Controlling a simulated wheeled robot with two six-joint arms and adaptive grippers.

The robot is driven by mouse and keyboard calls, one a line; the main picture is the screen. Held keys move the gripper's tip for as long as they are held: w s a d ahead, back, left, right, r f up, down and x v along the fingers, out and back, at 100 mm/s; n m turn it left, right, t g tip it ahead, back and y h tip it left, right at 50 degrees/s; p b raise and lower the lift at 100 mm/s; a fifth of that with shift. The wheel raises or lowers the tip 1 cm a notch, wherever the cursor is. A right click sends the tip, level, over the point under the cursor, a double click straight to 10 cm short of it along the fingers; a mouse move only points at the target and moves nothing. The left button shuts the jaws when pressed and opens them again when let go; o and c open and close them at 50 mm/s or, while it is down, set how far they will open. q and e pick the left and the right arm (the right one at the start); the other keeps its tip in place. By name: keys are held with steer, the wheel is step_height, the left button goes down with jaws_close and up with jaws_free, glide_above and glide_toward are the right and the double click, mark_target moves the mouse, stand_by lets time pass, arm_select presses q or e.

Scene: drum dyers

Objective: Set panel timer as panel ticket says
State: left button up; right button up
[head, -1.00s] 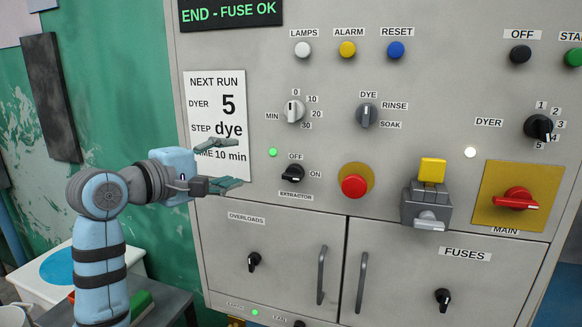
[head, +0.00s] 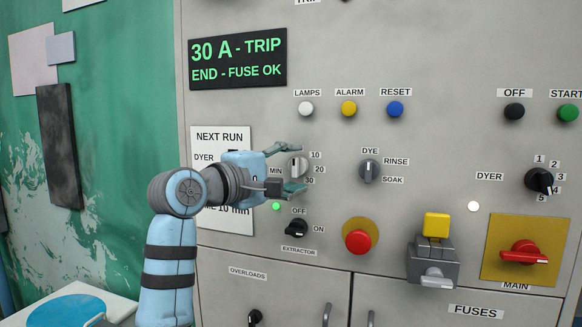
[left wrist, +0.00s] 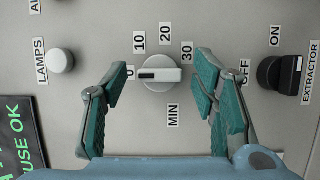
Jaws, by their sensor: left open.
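The grey timer knob (head: 297,168), marked MIN with a scale up to 30, is partly behind my left gripper (head: 298,167). In the left wrist view the knob (left wrist: 158,73) sits between the open green-padded fingers (left wrist: 162,75), with a gap on both sides. Its dark pointer mark faces the 0 label (left wrist: 130,73); the 10 label (left wrist: 139,43) is beside it. The white ticket (head: 222,135) is partly covered by my left arm; "NEXT RUN" and "10 min" can be read. My right gripper is not in view.
Below the timer is the black extractor switch (head: 296,228); it also shows in the left wrist view (left wrist: 279,74). The lamps button (head: 306,108) is above. The dye selector (head: 369,171) and red button (head: 357,240) are to the right.

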arm_select(q)
steer(key=shift+c, duration=0.2)
steer(key=shift+d, duration=0.1)
steer(key=c, duration=1.1)
steer(key=shift+r+m+p, duration=0.15)
steer(key=shift+m+p, duration=0.25)
steer(key=shift+p, duration=0.4)
steer(key=m+p, duration=0.1)
steer(key=p, duration=0.1)
steer(key=m+g+y+p, duration=0.1)
steer(key=m+p, duration=0.1)
steer(key=shift+r+y, duration=0.2)
steer(key=shift+y, duration=0.1)
steer(key=shift+m+y+p, duration=0.6)
steer(key=shift+m+p, duration=0.45)
steer(key=shift+m, duration=0.05)
steer(key=shift+m+y+p, duration=0.5)
steer(key=shift+m+p, duration=0.15)
steer(key=shift+m, duration=0.25)
